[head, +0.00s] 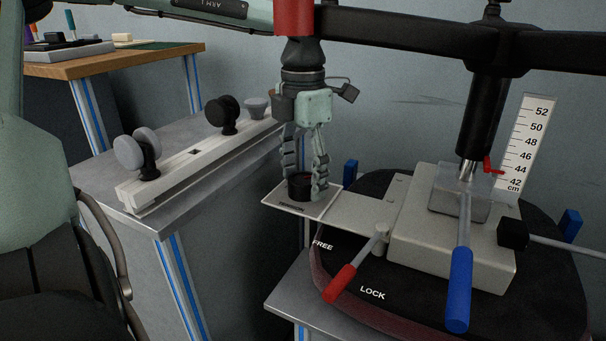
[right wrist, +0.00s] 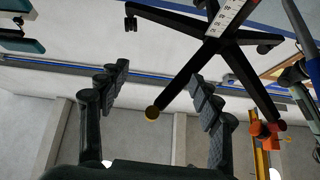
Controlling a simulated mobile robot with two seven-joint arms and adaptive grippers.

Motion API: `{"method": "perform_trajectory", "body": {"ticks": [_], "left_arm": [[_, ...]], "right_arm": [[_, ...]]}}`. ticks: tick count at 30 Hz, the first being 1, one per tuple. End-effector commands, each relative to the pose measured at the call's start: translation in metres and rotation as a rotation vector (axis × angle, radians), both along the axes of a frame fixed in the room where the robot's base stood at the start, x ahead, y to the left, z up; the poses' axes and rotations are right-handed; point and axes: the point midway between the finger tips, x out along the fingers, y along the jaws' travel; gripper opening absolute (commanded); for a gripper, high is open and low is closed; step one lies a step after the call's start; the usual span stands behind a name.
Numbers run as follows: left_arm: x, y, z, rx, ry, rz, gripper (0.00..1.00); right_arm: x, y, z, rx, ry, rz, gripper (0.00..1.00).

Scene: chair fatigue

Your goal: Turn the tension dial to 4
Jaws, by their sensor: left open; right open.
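The black tension dial (head: 300,189) stands on a light square plate (head: 321,208) marked with small dark lettering, at the side of the grey mechanism box (head: 455,252). In the head view my left gripper (head: 304,176) points down over the dial, with its two fingers apart, one on each side of it. The right finger partly overlaps the dial, and I cannot tell whether either finger touches it. Any scale numbers are too small to read or hidden. My right gripper (right wrist: 162,82) is open and empty in the right wrist view, away from the dial.
A red-handled lever (head: 340,283) lies between FREE and LOCK, beside a blue-handled lever (head: 459,290). A height scale (head: 528,143) stands behind. A bench with a rail and knobs (head: 190,152) is left. The right wrist view shows a black chair base (right wrist: 215,48).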

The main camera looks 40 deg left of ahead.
Motion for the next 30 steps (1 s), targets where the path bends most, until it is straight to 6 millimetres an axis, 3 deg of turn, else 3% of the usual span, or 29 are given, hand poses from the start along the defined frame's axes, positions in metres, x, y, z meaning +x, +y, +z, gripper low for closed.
{"method": "perform_trajectory", "body": {"ticks": [5, 18, 24, 30], "left_arm": [[0.001, 0.000, 0.020, 0.002, -0.005, 0.000, 0.65], [0.001, 0.000, 0.105, 0.002, -0.002, 0.001, 0.65], [0.000, 0.000, 0.119, 0.001, -0.001, -0.001, 0.65], [0.000, 0.000, 0.120, 0.000, -0.001, -0.001, 0.65]], "right_arm": [[0.000, 0.000, 0.000, 0.000, 0.001, 0.000, 0.65], [0.000, 0.000, -0.001, -0.001, 0.002, -0.001, 0.65], [0.000, 0.000, -0.001, -0.001, 0.002, -0.001, 0.65], [0.000, 0.000, -0.001, -0.001, 0.002, -0.001, 0.65]]}}
